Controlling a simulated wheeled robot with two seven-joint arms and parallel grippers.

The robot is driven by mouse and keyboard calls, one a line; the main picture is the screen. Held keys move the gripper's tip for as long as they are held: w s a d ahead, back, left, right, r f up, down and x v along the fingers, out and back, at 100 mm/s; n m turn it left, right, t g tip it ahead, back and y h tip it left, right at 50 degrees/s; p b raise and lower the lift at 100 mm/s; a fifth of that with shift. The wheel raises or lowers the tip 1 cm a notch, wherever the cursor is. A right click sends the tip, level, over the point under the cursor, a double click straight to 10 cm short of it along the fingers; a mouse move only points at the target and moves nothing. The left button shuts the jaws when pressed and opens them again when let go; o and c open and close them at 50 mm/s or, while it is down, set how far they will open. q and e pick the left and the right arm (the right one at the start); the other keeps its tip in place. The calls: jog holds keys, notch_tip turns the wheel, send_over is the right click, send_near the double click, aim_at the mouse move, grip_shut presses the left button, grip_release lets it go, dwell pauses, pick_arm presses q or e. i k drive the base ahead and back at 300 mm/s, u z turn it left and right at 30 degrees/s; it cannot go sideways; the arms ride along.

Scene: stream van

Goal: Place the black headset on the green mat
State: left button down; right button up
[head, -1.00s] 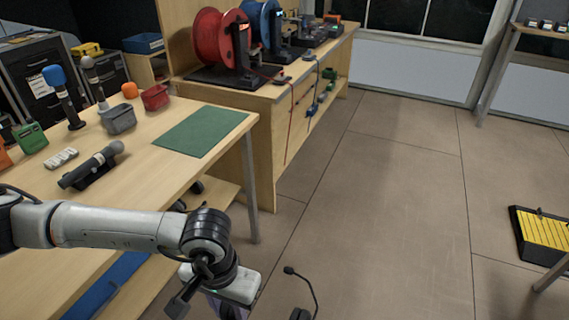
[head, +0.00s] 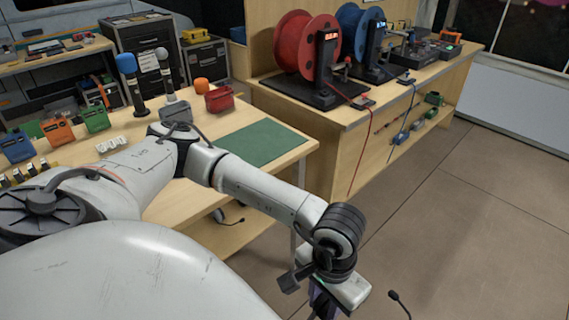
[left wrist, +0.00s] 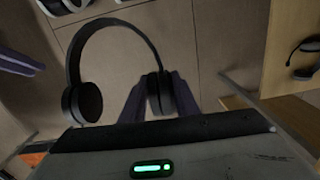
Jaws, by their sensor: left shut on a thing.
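The black headset (left wrist: 115,32) hangs from my left gripper (left wrist: 158,98), which is shut on one ear cup. The band and the other ear cup stick out to the left in the left wrist view. The green mat (head: 262,143) lies flat and bare on the table's right end, above and left of the gripper in the picture.
Another headset (head: 228,220) lies on the shelf under the table (head: 298,158). A bench with a red reel (head: 300,50) stands beyond. Floor at right is clear.

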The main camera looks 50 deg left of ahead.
aim_at(254, 149)
jog(key=i, duration=2.5)
jog(key=u, duration=2.7)
